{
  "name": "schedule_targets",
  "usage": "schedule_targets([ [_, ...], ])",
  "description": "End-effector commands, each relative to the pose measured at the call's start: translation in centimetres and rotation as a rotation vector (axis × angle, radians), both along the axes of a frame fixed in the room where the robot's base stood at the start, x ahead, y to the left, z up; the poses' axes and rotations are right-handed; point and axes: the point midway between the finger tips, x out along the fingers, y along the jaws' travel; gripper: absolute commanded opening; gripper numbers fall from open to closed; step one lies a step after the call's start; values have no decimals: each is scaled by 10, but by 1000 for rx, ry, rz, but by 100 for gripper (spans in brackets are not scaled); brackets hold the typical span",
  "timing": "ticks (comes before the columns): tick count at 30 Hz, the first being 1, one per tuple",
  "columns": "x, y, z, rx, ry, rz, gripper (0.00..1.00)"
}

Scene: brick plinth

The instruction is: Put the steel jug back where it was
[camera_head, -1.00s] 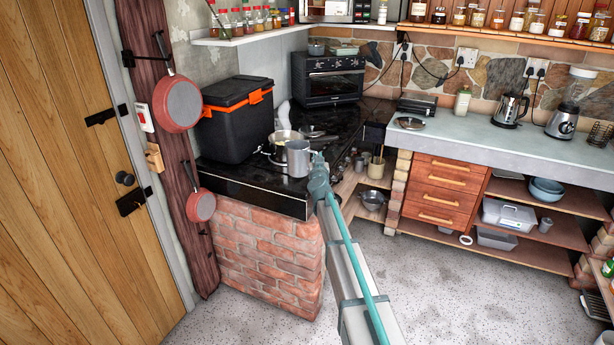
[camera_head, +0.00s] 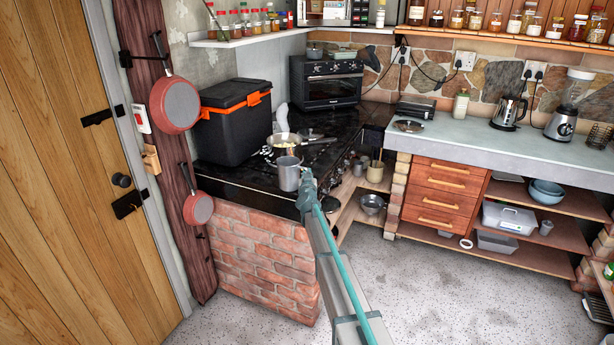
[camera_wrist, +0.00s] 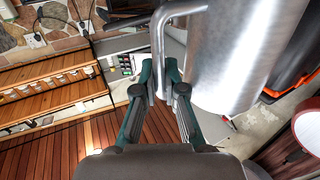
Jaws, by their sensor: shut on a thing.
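The steel jug (camera_head: 288,173) is a grey metal cylinder, upright in the head view, at the front right of the black worktop on the brick plinth (camera_head: 262,250). I cannot tell whether its base touches the worktop or hangs just above it. My gripper (camera_head: 307,184) is at the jug's right side. In the wrist view the jug's body (camera_wrist: 232,50) fills the upper right, and its handle (camera_wrist: 158,45) runs down between the fingertips of my gripper (camera_wrist: 160,74), which are shut on it. The jug's inside is hidden.
A pan (camera_head: 285,141) stands behind the jug on the worktop. A black box with orange latches (camera_head: 233,122) stands to the left, with a toaster oven (camera_head: 327,82) at the back. Dark worktop shows between box and jug. Two pans (camera_head: 175,104) hang on the left post.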

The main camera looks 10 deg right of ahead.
Motion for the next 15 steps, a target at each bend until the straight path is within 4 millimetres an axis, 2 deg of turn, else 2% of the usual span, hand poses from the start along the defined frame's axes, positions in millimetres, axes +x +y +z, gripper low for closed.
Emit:
schedule_targets([
  [9, 0, 0, -3, 0, -1, -1, 0],
  [10, 0, 0, -2, 0, 0, 0, 14],
  [12, 0, 0, -2, 0, 0, 0, 26],
  [14, 0, 0, -2, 0, 0, 0, 34],
  [15, 0, 0, -2, 0, 0, 0, 34],
])
